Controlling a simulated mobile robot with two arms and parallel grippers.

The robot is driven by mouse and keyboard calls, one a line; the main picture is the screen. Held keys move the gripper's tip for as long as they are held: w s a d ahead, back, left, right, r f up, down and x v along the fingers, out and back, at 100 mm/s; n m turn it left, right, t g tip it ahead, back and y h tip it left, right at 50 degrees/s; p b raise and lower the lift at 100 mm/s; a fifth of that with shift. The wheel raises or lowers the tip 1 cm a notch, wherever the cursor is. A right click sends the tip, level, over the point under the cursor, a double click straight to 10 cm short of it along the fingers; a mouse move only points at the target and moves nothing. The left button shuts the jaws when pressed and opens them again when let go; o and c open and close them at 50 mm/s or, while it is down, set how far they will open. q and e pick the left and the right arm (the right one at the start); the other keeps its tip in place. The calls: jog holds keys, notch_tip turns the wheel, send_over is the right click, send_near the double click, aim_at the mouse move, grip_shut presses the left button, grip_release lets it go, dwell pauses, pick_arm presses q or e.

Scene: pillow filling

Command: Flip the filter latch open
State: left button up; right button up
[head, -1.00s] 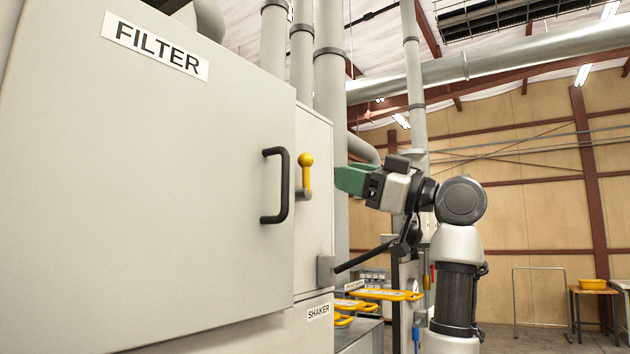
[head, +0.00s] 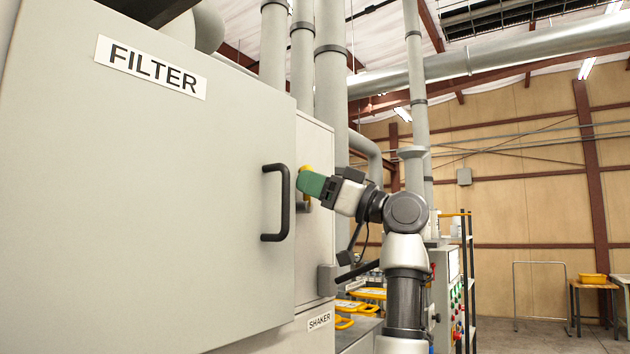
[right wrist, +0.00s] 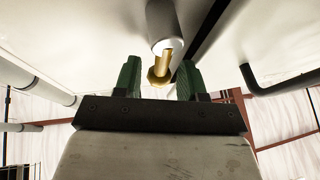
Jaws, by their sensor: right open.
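The filter cabinet door (head: 150,200) is closed flat, with a FILTER label (head: 150,68) and a black handle (head: 281,202). The yellow latch (head: 304,169) is on the narrow panel right of the door. Its top shows above my right gripper (head: 309,186), whose green fingers hide most of it. In the right wrist view, the latch's yellow part (right wrist: 160,71) and a grey cylinder (right wrist: 162,22) show between the tips of the two spread fingers. The fingers are open, with gaps on both sides of the latch. My left gripper is out of view.
The black handle also shows at the right of the wrist view (right wrist: 270,85). A grey bracket with a dark rod (head: 328,279) juts out below my right gripper. Yellow-handled trays (head: 360,300) and a control panel (head: 447,300) stand beyond. Open floor lies at the right.

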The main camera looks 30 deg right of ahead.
jog(key=shift+c, duration=0.2)
grip_shut()
jog(key=shift+d+m, duration=0.1)
jog(key=shift+m, duration=0.4)
jog(key=shift+o, duration=0.2)
grip_release()
jog(key=shift+w, duration=0.1)
